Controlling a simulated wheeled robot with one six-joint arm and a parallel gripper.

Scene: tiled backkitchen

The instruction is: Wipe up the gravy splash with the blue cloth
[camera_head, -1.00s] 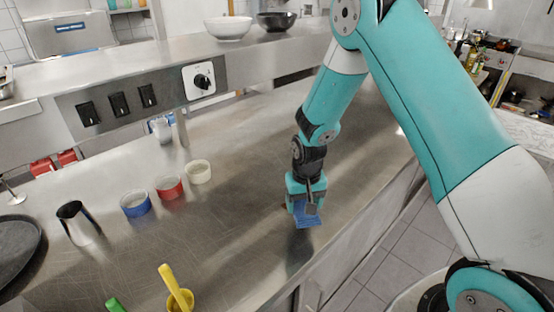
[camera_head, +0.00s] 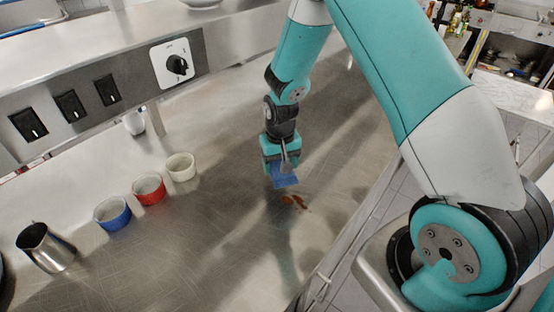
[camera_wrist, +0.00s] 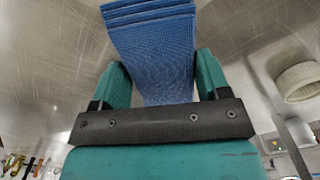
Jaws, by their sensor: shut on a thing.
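The blue cloth (camera_head: 285,180) is folded and held between the fingers of my gripper (camera_head: 281,160). It hangs below the fingertips, close over the steel counter. The cloth (camera_wrist: 153,50) also shows in the wrist view, with the two fingers of my gripper (camera_wrist: 153,80) on either side of it. The gravy splash (camera_head: 294,202) is a small reddish-brown mark on the counter, just in front of the cloth in the head view. Whether the cloth touches the counter or covers part of the splash, I cannot tell.
On the steel counter (camera_head: 205,235) to the left stand a white ramekin (camera_head: 181,167), a red one (camera_head: 149,189), a blue one (camera_head: 112,214) and a metal jug (camera_head: 46,248). A shelf with switches runs behind. The counter's front edge is right of the splash.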

